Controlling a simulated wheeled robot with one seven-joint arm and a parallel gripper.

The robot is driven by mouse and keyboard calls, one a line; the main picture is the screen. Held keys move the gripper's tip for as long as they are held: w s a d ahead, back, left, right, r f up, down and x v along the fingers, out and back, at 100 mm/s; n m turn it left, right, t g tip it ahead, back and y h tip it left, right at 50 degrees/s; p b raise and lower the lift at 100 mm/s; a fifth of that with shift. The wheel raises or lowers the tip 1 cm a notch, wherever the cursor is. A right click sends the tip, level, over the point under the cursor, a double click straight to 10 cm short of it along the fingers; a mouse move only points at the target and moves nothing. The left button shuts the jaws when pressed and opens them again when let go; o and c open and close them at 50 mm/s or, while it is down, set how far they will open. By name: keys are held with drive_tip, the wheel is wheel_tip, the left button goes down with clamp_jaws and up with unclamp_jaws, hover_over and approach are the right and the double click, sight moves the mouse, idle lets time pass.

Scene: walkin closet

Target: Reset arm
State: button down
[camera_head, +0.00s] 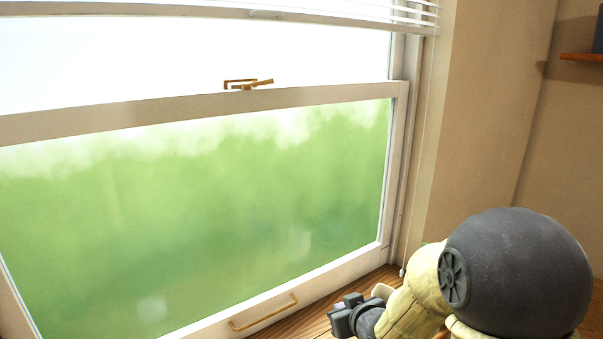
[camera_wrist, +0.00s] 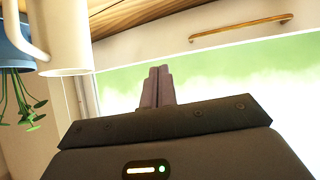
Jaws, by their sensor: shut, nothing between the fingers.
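My gripper (camera_wrist: 158,86) shows in the wrist view with its two dark fingers together and nothing between them. In the head view my gripper (camera_head: 345,312) is low at the right of centre, in front of the window's lower right corner and above the wooden sill. My arm is folded in the lower right of that view. The gripper is apart from the brass pull handle (camera_head: 264,312) on the lower sash; the handle also shows in the wrist view (camera_wrist: 240,28).
The window (camera_head: 190,200) is shut, with a brass latch (camera_head: 247,84) on its middle rail and blinds (camera_head: 390,12) above. The wrist view, seemingly upside down, shows a white mug-like object (camera_wrist: 65,40) and a blue pot with green stems (camera_wrist: 14,45) close by at left.

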drive_tip(key=s+d+m+g+h+p, duration=0.1)
drive_tip(key=s+d+m+g, duration=0.1)
drive_tip(key=s, duration=0.7)
drive_tip(key=s+d+m+g+h+p, duration=0.2)
drive_tip(key=s+d+g, duration=0.2)
drive_tip(key=s+g, duration=0.2)
drive_tip(key=s, duration=0.2)
drive_tip(key=shift+s+f+h, duration=0.25)
drive_tip(key=shift+s+h, duration=0.05)
drive_tip(key=shift+s, duration=0.1)
drive_tip(key=shift+w+a, duration=0.15)
